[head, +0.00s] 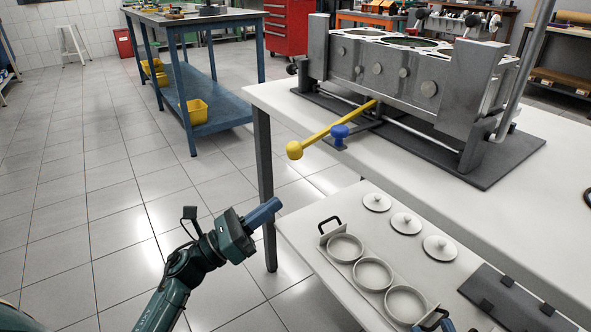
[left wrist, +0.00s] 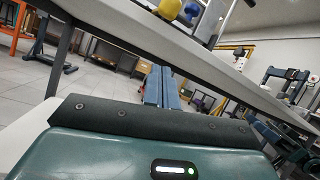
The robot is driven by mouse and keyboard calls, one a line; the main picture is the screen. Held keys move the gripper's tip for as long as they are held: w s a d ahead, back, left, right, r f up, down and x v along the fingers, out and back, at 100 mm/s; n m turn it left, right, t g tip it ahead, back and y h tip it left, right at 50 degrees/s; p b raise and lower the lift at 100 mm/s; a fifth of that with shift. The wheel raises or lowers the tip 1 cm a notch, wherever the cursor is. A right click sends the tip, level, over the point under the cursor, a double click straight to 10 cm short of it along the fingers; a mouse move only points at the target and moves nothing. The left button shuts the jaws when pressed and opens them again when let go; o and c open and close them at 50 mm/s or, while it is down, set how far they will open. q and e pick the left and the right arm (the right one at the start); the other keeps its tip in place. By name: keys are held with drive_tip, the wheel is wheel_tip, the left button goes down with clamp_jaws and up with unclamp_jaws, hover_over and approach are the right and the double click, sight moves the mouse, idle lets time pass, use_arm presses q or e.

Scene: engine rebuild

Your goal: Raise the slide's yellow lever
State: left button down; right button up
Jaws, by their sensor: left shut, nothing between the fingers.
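The yellow lever (head: 335,128) sticks out from under the slide at the engine block (head: 400,70), its ball end beyond the table's left edge. A blue knob (head: 339,132) sits beside it. In the left wrist view the yellow ball (left wrist: 170,8) and blue knob (left wrist: 192,9) show at the top, cut off by the frame. My left gripper (head: 275,205) is shut and empty, below the ball and apart from it; its blue fingers (left wrist: 161,75) also show in the left wrist view. Small blue parts at the head view's bottom edge may be my right gripper (head: 432,326), mostly hidden.
The white table (head: 270,97) has a dark leg close to my left gripper. A lower white shelf (head: 300,222) holds several rings, lids and a dark plate. A blue bench (head: 215,110) stands further back.

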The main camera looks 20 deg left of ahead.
use_arm(q)
drive_tip(key=w+d+r, duration=0.3)
drive_tip(key=w+r, duration=0.2)
drive_tip(key=r, duration=0.2)
drive_tip(key=shift+d, duration=0.35)
